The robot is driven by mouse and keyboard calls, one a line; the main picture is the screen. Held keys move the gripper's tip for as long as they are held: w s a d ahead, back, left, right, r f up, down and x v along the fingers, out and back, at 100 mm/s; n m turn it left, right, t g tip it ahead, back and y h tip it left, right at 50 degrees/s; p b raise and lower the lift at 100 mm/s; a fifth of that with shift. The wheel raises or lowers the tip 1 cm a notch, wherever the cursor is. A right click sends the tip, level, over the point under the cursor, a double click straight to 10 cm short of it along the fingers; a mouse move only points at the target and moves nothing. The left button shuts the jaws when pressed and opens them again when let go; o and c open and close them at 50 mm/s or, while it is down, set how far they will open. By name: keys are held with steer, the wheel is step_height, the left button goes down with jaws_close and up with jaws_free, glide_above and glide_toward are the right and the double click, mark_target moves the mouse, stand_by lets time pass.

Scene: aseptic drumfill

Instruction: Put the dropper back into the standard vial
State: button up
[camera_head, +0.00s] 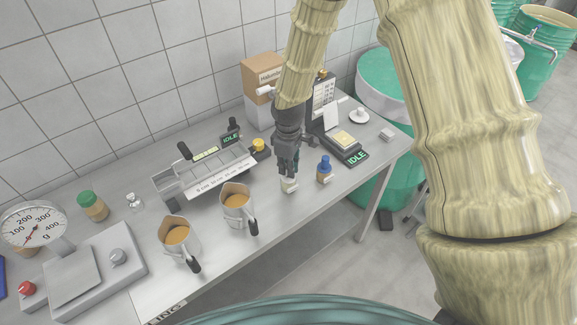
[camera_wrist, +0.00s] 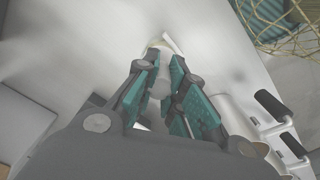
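My gripper (camera_head: 287,168) points down over the right part of the bench. In the wrist view its teal-padded fingers (camera_wrist: 166,75) are closed around a pale, whitish piece that looks like the dropper (camera_wrist: 160,84). Directly below is a small vial with a pale label (camera_head: 290,186); its rim also shows past the fingertips in the wrist view (camera_wrist: 155,44). The dropper is in line with the vial's mouth, but the fingers hide its lower end, so I cannot tell how deep it sits.
A blue-capped amber bottle (camera_head: 324,171) stands close to the right of the vial. A scale (camera_head: 72,275) is far left.

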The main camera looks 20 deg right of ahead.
steer(key=shift+f, duration=0.6)
steer(key=o, duration=0.7)
steer(key=shift+c, duration=0.2)
step_height(320, 180, up, 12)
